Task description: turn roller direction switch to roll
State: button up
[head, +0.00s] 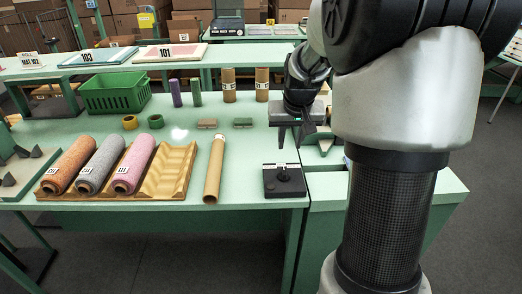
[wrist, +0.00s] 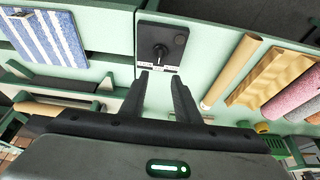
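The roller direction switch (head: 284,180) is a black box with a dark knob and a white label strip, at the front right edge of the green table. It also shows in the wrist view (wrist: 178,42) at the top centre, with its knob (wrist: 160,51) above the label strip. The label text and knob setting are too small to read. My gripper (head: 291,140) is above and slightly behind the switch, fingers pointing down. In the wrist view my gripper (wrist: 159,76) is open and empty, its fingertips apart and near the label side of the box. I see no contact with the knob.
A cardboard tube (head: 214,170) lies left of the switch. A tan grooved tray (head: 176,172) holds orange, grey and pink rolls. Behind are a green basket (head: 114,94) and upright tubes. A striped mat (wrist: 47,40) shows in the wrist view.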

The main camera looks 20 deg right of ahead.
aim_at(284, 170)
jog(key=x, duration=1.7)
jog(key=shift+s+d+f, duration=0.1)
jog(key=shift+s, duration=0.05)
grip_shut()
